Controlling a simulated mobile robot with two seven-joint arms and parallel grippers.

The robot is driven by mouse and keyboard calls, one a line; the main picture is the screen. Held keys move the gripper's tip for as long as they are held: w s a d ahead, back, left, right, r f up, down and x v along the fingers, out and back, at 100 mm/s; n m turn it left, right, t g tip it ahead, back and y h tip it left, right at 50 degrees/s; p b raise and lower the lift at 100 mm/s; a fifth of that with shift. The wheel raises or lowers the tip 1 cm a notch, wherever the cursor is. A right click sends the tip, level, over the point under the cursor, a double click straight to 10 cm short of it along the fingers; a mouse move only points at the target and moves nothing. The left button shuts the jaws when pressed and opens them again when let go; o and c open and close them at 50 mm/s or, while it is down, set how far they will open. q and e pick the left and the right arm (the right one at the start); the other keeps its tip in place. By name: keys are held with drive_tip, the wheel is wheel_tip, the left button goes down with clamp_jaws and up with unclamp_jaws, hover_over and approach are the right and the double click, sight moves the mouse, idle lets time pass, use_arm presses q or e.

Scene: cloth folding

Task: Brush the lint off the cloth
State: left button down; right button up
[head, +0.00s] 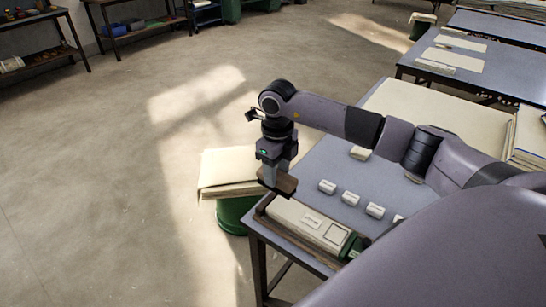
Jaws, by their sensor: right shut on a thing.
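My right gripper (276,167) is shut on a flat brown block that looks like a wooden brush (284,182). It holds the brush above the left corner of the grey-blue table (330,165); I cannot tell whether the brush touches anything below. A large cream sheet (432,103), perhaps the cloth, lies at the table's far side, partly behind my right arm. Folded cream material (226,166) also rests on a green drum left of the table. Lint is too small to make out. My left gripper is out of view.
A tray along the table's near edge holds a long cream box (303,222). Several small white labelled blocks (351,198) stand in a row behind it. More tables (480,65) stand at the upper right. The floor at left is open.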

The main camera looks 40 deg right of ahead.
drive_tip(key=shift+r+p, duration=0.7)
drive_tip(key=shift+r, duration=0.75)
